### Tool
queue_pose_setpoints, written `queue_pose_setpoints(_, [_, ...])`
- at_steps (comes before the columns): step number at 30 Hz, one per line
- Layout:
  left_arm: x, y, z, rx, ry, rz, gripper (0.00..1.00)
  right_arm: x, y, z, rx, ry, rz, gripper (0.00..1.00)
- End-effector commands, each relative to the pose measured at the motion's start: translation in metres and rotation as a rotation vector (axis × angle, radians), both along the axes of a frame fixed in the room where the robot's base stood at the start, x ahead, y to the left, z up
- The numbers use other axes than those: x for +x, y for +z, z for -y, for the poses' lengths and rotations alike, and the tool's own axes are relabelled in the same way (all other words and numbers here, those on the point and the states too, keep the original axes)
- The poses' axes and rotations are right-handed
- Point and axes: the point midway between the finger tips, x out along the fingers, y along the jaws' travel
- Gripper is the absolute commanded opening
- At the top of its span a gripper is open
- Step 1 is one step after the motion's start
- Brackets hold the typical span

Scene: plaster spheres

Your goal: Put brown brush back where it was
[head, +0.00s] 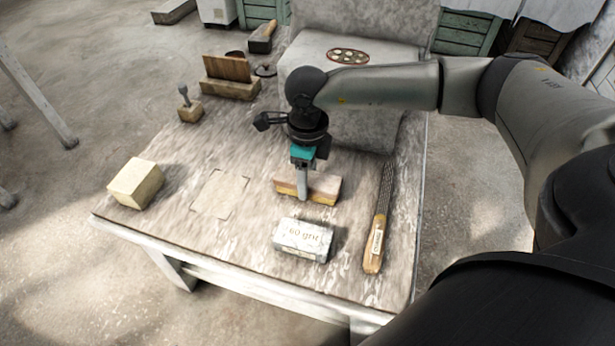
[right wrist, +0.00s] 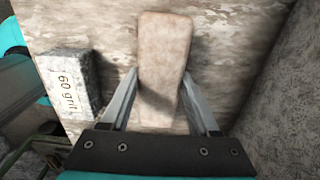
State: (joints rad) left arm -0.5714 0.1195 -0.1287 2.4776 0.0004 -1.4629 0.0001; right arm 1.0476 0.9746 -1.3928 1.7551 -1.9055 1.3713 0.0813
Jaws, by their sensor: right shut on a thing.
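The brown brush (head: 325,187) is a small block with a brown-pink top and a yellowish lower side, near the middle of the worktable (head: 180,235). My right gripper (head: 303,190) comes down on it from above and is shut on it. In the right wrist view, the fingers (right wrist: 160,85) lie along both long sides of the brush (right wrist: 163,40). I cannot tell whether the brush touches the table or is just above it. A pale rectangular outline (head: 220,193) is on the bare tabletop to its left. My left gripper is not in view.
A grey "60 grit" block (head: 303,239) lies in front of the brush, and a wooden-handled rasp (head: 378,225) lies to the right. A cream block (head: 136,183) sits at the left edge. A large grey plaster block (head: 365,125) stands behind. The table around the outline is clear.

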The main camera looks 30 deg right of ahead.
Motion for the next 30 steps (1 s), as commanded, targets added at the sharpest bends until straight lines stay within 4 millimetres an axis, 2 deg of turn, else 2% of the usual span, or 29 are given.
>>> queue_pose_setpoints(9, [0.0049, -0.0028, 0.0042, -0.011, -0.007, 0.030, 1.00, 0.0003, -0.0033, -0.0003, 0.001, 0.000, 0.001, 0.17])
queue_pose_setpoints(10, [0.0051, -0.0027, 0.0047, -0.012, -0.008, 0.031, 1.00, 0.0001, -0.0030, -0.0002, 0.000, 0.000, 0.000, 0.65])
queue_pose_setpoints(17, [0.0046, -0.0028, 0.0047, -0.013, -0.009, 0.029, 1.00, 0.0000, -0.0028, -0.0001, 0.000, 0.000, 0.000, 0.91])
queue_pose_setpoints(30, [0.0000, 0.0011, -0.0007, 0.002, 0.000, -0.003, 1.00, 0.0000, 0.0019, 0.0000, 0.000, 0.000, 0.000, 0.92])
